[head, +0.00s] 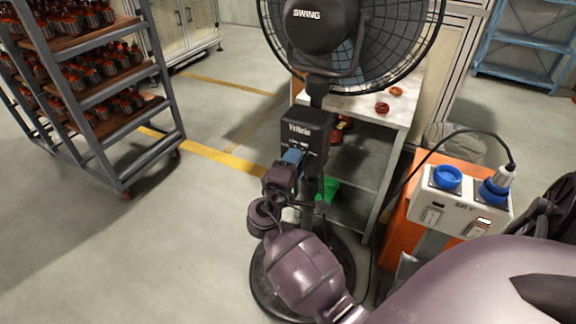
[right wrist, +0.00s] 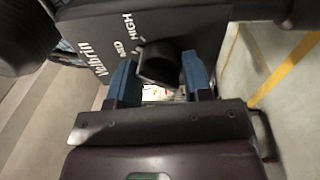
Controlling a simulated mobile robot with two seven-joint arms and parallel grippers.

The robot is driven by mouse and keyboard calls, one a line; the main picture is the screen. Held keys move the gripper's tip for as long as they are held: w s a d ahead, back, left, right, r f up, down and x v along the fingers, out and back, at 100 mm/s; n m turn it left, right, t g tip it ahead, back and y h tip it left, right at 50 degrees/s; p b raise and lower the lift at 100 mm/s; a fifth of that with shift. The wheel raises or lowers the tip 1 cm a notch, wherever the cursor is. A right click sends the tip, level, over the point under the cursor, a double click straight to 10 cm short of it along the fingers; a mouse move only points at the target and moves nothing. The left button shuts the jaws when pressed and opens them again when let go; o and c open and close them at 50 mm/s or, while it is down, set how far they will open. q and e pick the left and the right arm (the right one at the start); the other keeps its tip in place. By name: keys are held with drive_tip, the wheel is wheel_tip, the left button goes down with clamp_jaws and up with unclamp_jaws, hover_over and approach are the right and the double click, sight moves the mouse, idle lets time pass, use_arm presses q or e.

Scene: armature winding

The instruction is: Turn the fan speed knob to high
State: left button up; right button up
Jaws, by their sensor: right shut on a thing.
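The black pedestal fan (head: 318,85) stands in the middle of the head view. Its control box (head: 305,128) is on the pole below the fan head. My right gripper (head: 293,157) is at the lower front of this box. In the right wrist view the black speed knob (right wrist: 160,68) sits between the two blue fingers of my right gripper (right wrist: 160,75), which is shut on it. The words HIGH and MED show on the box (right wrist: 100,35) beside the knob. I cannot tell which mark the knob points to. My left gripper is not in view.
A white-topped table (head: 355,108) stands behind the fan. An orange stand with a white socket box (head: 462,207) and a black cable is at the right. A grey rack (head: 150,95) of parts stands at the left. Floor at the lower left is clear.

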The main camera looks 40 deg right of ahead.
drive_tip(key=m+b, duration=0.2)
drive_tip(key=m, duration=0.1)
drive_tip(key=shift+f+m+g+h, duration=0.3)
drive_tip(key=shift+f, duration=0.05)
drive_tip(key=shift+r+m+b, duration=0.15)
drive_tip(key=shift+m+b, duration=0.15)
drive_tip(key=shift+m, duration=0.3)
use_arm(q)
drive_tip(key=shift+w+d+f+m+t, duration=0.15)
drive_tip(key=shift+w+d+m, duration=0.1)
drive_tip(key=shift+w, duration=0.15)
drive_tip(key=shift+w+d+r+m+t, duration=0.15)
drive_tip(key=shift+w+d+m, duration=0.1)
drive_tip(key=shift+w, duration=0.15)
use_arm(e)
drive_tip(key=shift+r, duration=0.1)
drive_tip(key=o, duration=0.9)
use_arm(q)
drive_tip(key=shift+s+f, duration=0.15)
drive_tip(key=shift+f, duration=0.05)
use_arm(e)
drive_tip(key=shift+a, duration=0.1)
